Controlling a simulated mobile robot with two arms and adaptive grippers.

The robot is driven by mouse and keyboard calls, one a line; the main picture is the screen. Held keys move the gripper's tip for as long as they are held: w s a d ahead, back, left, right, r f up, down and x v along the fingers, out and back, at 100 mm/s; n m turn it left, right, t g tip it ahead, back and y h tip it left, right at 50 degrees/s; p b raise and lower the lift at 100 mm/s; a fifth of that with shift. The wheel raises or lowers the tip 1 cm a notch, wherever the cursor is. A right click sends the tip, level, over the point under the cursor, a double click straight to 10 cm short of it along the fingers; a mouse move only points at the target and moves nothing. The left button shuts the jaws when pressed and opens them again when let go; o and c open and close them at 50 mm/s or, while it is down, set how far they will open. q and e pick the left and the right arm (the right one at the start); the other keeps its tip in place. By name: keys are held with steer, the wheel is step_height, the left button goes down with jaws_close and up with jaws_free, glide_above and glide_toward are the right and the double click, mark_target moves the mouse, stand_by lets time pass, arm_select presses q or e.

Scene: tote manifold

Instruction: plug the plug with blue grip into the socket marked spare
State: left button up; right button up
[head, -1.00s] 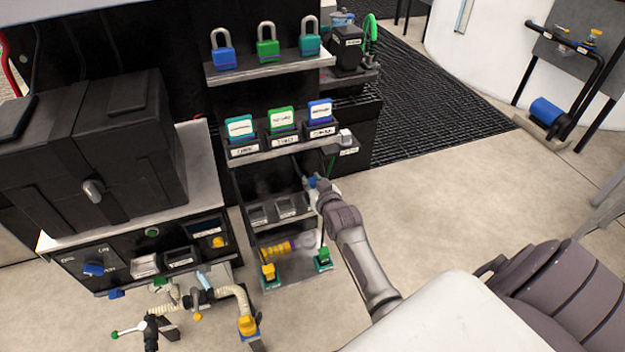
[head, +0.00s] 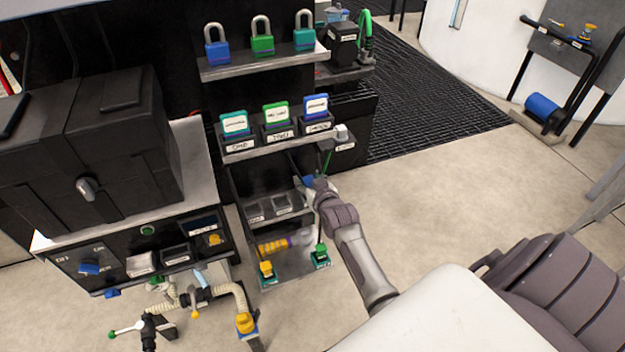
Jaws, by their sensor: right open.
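My right gripper (head: 312,186) is open at the right end of the lower shelf of the rack. A small blue part (head: 308,180) shows at its fingertips; it may be the blue grip of the plug, but its shape is mostly hidden by the gripper. I cannot tell whether the fingers touch it. Two grey socket-like holders (head: 267,209) with small labels sit on that shelf, left of the gripper. More socket-like fittings (head: 176,255) are on the black front panel at left. The labels are too small to read, so I cannot tell which is marked spare. My left gripper is not in view.
The shelf above (head: 265,146) holds several coloured cards in labelled holders. Padlocks stand on the top shelf (head: 262,66). Below the gripper are a yellow-topped fitting (head: 266,269) and a green one (head: 320,254). Hoses and valves (head: 195,297) crowd the lower left.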

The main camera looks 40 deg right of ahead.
steer(key=v, duration=1.2)
steer(key=s+a+f+n+g+y+p, duration=0.1)
steer(key=s+a+f+g, duration=0.3)
steer(key=f, duration=0.6)
steer(key=s+a+f+n+g+y+p, duration=0.1)
steer(key=s+a+f, duration=0.2)
steer(key=s+f, duration=0.45)
steer(key=s+a+f+n+g+y+p, duration=0.1)
steer(key=s+a+f+g, duration=0.15)
steer(key=f, duration=0.85)
steer(key=s+a+f+n+g, duration=0.1)
steer(key=s+f, duration=0.4)
steer(key=s, duration=0.8)
steer(key=s+f+n+g+p, duration=0.1)
steer(key=s+f+g, duration=0.3)
steer(key=s, duration=1)
step_height(320, 180, down, 2)
steer(key=shift+s+a+f+g+y+p, duration=0.25)
steer(key=shift+s+a+g+y+p, duration=0.05)
steer(key=shift+a+g, duration=0.1)
